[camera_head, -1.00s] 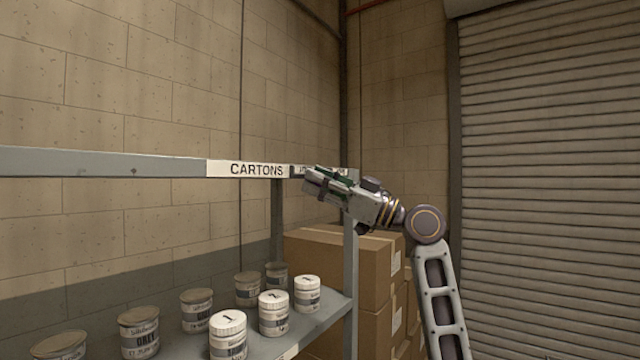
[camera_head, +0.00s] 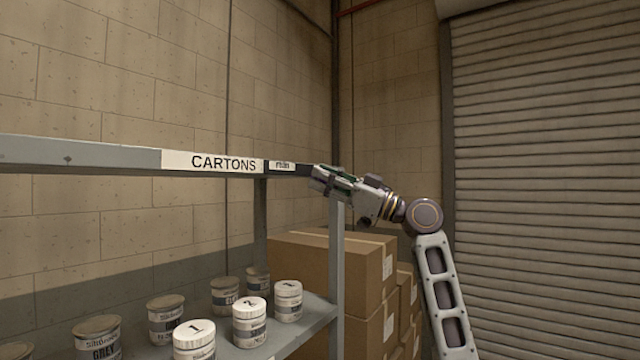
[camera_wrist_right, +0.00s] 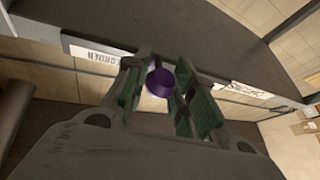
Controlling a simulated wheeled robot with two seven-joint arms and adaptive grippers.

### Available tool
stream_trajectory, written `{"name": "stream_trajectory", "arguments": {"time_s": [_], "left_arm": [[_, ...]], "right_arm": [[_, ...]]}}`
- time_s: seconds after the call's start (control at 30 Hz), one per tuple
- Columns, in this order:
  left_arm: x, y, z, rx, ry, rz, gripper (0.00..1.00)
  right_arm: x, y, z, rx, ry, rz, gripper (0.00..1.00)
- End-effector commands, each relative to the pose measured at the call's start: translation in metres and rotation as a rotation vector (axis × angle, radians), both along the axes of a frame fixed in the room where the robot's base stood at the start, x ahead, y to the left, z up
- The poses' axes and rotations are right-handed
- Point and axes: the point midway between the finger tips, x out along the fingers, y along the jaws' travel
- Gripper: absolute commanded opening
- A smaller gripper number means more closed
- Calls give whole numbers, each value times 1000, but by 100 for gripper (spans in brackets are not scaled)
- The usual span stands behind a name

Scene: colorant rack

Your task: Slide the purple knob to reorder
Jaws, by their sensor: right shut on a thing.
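The purple knob (camera_wrist_right: 160,82) sits between the two fingers of my right gripper in the right wrist view, at the grey shelf rail. In the head view my right gripper (camera_head: 318,180) is at the right end of the rail (camera_head: 90,153), shut on the knob, and it hides the knob there. A white label ending in "ORDER" (camera_wrist_right: 92,54) is on the rail left of the fingers in the wrist view. In the head view a small label, partly dark (camera_head: 280,166), shows just left of the gripper. My left gripper is not in view.
A "CARTONS" label (camera_head: 223,163) is on the rail. Several paint tubs, one white-lidded tub (camera_head: 250,320) among them, stand on the shelf below. Brown cartons (camera_head: 330,265) are stacked behind the rack post (camera_head: 337,270). A roller shutter (camera_head: 550,180) fills the right.

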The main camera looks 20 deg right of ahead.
Motion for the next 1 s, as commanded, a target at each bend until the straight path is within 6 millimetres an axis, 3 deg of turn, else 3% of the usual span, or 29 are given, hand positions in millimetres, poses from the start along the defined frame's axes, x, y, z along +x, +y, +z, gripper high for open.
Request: {"name": "stream_trajectory", "arguments": {"time_s": [0.17,0.47,0.93,0.97,1.0], "left_arm": [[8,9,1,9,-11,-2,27],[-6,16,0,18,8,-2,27],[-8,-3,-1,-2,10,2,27],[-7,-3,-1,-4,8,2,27],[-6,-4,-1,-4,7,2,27]], "right_arm": [[14,-18,-1,0,4,-3,0],[31,-39,-1,-1,3,-1,0],[34,-45,0,1,2,-5,0],[34,-45,0,1,2,-5,27],[34,-45,0,2,1,-5,32]]}}
